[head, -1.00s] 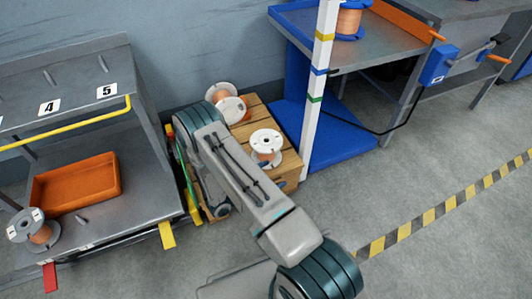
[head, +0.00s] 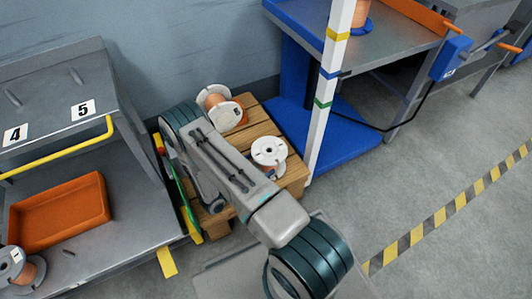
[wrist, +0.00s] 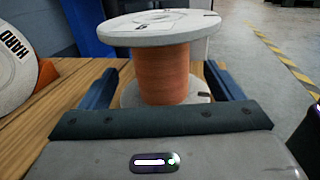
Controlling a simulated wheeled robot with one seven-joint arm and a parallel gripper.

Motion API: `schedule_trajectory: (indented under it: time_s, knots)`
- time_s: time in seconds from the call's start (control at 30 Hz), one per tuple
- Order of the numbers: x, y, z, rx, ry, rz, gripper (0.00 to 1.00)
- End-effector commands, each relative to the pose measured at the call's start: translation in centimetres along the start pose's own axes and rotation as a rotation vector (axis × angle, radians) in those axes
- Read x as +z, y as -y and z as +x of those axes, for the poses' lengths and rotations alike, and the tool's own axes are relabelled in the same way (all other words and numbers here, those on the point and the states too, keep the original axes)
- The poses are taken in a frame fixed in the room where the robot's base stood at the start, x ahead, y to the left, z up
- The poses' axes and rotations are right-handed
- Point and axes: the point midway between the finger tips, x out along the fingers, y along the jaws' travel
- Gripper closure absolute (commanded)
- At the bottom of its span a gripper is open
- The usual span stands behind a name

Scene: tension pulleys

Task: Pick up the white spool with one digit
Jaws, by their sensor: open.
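A white-flanged spool (wrist: 163,65) wound with orange wire stands upright on wooden slats in the wrist view. My gripper (wrist: 160,88) is open, with its two blue fingers on either side of the spool's lower part. No grip on it shows. Dark marks on its top flange are too oblique to read. In the head view, an upright white spool (head: 269,151) stands on the wooden pallet (head: 258,113), and a second spool (head: 221,107) lies on its side behind it. A grey-white spool (head: 18,269) with a small label sits on the left cart. My arm hides the gripper in the head view.
A white flange marked "HARD" (wrist: 17,65) is close on the left in the wrist view. A white post (head: 336,82) and blue base (head: 322,139) stand right of the pallet. The left cart holds an orange bin (head: 60,211). Floor to the right is open.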

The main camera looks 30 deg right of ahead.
Motion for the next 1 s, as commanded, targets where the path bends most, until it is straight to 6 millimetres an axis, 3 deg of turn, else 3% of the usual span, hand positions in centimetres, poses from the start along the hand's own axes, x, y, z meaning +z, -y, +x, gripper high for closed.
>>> schedule_trajectory:
  time_s: [0.53, 0.87, 1.0]
  knots:
    - [-0.5, 0.2, 6.3, -0.003, 0.001, 0.001, 0.14]
    - [-0.2, 0.2, 7.3, -0.001, 0.0, 0.0, 0.14]
    - [-0.2, 0.2, 7.3, -0.001, 0.0, 0.0, 0.47]
